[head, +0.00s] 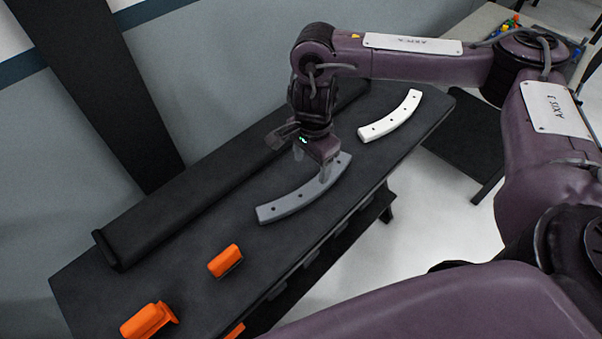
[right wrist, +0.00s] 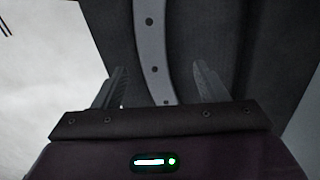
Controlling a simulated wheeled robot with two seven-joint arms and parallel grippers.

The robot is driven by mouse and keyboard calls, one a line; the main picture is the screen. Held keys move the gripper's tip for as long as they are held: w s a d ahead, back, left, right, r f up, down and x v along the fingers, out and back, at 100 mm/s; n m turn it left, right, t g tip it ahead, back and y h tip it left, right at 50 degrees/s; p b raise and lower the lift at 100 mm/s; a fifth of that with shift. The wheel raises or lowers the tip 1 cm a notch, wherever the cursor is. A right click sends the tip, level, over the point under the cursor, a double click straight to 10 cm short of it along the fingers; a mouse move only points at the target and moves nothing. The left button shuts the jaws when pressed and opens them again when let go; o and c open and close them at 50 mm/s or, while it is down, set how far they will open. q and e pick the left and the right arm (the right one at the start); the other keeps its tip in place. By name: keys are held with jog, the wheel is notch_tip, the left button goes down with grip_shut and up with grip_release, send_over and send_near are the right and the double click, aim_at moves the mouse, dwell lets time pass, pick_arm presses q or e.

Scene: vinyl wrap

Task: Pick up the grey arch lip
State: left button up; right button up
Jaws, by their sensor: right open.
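The grey arch lip (head: 290,204) is a curved grey strip with small holes, lying on the dark table. My right gripper (head: 312,170) is above its far right end. In the right wrist view the grey arch lip (right wrist: 154,50) runs between the two open fingers of my right gripper (right wrist: 158,88), with space on both sides. The right gripper hides part of the lip in the head view. I cannot tell how high the fingertips are above it. My left gripper is not in view.
A white arch lip (head: 392,117) lies at the table's right end. A long dark roll (head: 190,200) lies along the back edge near the wall. Orange tools (head: 225,261) (head: 148,320) lie at the near left. Bare table (head: 215,225) lies between the roll and the grey lip.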

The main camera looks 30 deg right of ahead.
aim_at(312, 187)
jog(key=shift+s+f, duration=0.1)
jog(key=shift+f, duration=0.35)
jog(key=f, duration=0.1)
jog(key=s+f+b, duration=0.1)
jog(key=f, duration=0.1)
jog(key=shift+a+f, duration=0.1)
notch_tip(312, 187, down, 3)
jog(key=shift+f+b, duration=0.2)
jog(key=shift+b, duration=0.1)
jog(key=shift+a, duration=0.1)
jog(key=c, duration=0.5)
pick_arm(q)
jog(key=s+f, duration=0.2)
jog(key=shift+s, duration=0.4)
pick_arm(e)
jog(key=c, duration=0.7)
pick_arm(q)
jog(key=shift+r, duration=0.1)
pick_arm(e)
jog(key=shift+r, duration=0.1)
